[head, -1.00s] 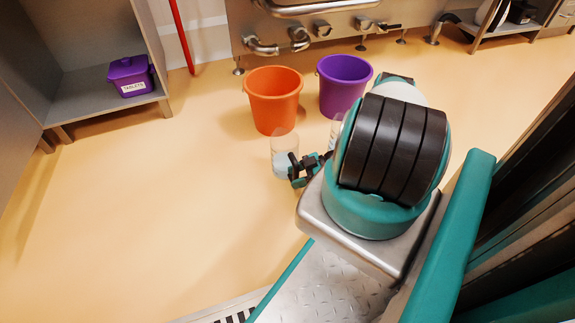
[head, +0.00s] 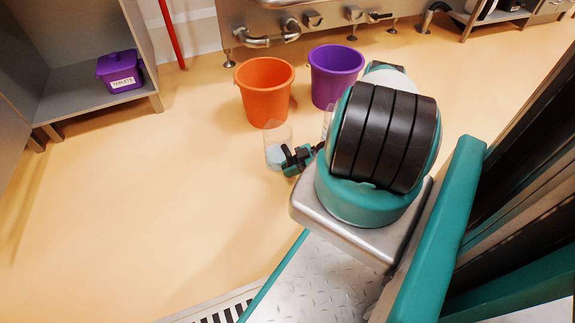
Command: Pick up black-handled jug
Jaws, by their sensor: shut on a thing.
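The clear jug (head: 275,150) is in the head view, just in front of the orange bucket, and looks upright. Pale contents show in its lower part. My gripper (head: 290,160) is at the jug's right side, shut on its black handle, which is hard to tell apart from the dark fingers. I cannot tell whether the jug's base touches the floor. A second clear vessel (head: 327,122) is mostly hidden behind my arm, so its handle cannot be seen.
An orange bucket (head: 264,95) and a purple bucket (head: 334,80) stand on the floor behind the jug. A purple lidded box (head: 119,70) sits on a grey shelf (head: 85,98) at the left. The floor (head: 150,200) at left and front is clear.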

